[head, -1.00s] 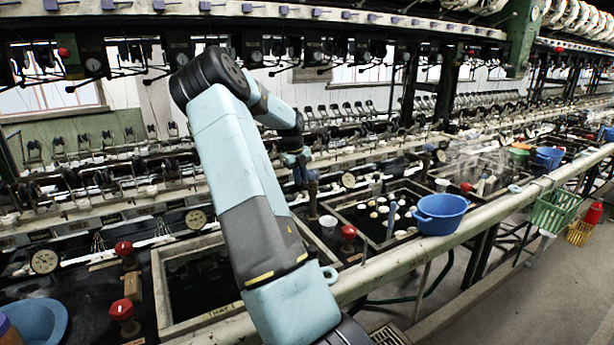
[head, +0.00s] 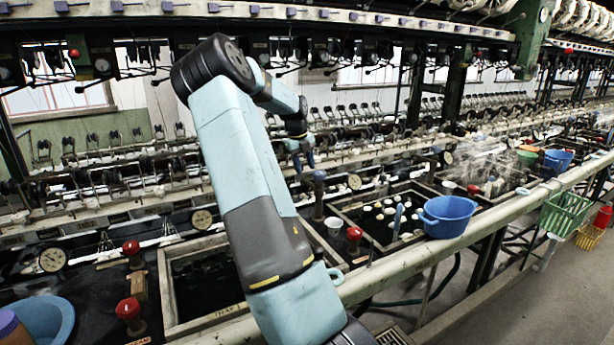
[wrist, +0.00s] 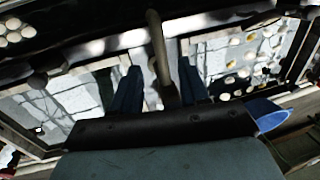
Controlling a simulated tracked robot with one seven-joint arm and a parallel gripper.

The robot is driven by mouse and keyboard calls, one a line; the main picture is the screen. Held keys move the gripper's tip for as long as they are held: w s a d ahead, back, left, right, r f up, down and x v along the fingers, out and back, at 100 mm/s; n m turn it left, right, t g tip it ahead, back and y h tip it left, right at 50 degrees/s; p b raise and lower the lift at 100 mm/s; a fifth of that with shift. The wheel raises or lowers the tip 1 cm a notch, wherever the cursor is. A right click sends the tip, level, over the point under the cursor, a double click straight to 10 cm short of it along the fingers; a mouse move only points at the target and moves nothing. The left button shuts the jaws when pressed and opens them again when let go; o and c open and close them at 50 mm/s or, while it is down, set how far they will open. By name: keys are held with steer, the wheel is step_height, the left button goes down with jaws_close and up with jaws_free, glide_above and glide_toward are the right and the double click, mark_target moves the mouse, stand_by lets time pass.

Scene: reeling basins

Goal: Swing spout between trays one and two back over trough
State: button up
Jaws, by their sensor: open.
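Tray one (head: 205,282), a pale-framed basin of dark water, lies at the lower middle of the head view. Tray two (head: 432,190), holding pale cocoons, lies to its right. A dark upright post with a blue-grey top (head: 319,192) stands between them, below my gripper (head: 304,158). In the wrist view, the pale spout pipe (wrist: 158,50) runs between the trays and down between the two blue fingers of my gripper (wrist: 160,90). The fingers are open, one on each side of the pipe; contact cannot be told. The pipe's lower end is hidden, and I cannot identify the trough with certainty.
Red-knobbed valves (head: 354,234) and a white cup (head: 333,226) stand between the trays. A blue basin (head: 447,216) sits on the front rail (head: 400,258). A blue bowl (head: 45,318) is at lower left. Reeling machinery (head: 130,175) lines the back.

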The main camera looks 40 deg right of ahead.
step_height(320, 180, up, 8)
steer(key=a, duration=0.1)
steer(key=shift+w+a+f, duration=0.15)
steer(key=shift+a+f, duration=0.05)
steer(key=shift+a, duration=0.05)
stand_by(0.4)
steer(key=s+a+r+n+t+y, duration=0.1)
steer(key=s+a+r+n, duration=0.2)
steer(key=s+a+n, duration=0.35)
steer(key=s+a+r+n+t+y, duration=0.1)
steer(key=s+a+r+n+t, duration=0.15)
steer(key=a+n, duration=0.75)
steer(key=s+a+r+n+y, duration=0.1)
steer(key=s+a+r+n, duration=0.3)
steer(key=a, duration=0.7)
steer(key=s+a+f+n+t, duration=0.2)
steer(key=s+a+n, duration=1.4)
steer(key=s+n, duration=0.2)
steer(key=shift+s+f+t+h, duration=0.15)
steer(key=shift+f+t+h, duration=0.2)
steer(key=shift+h, duration=0.05)
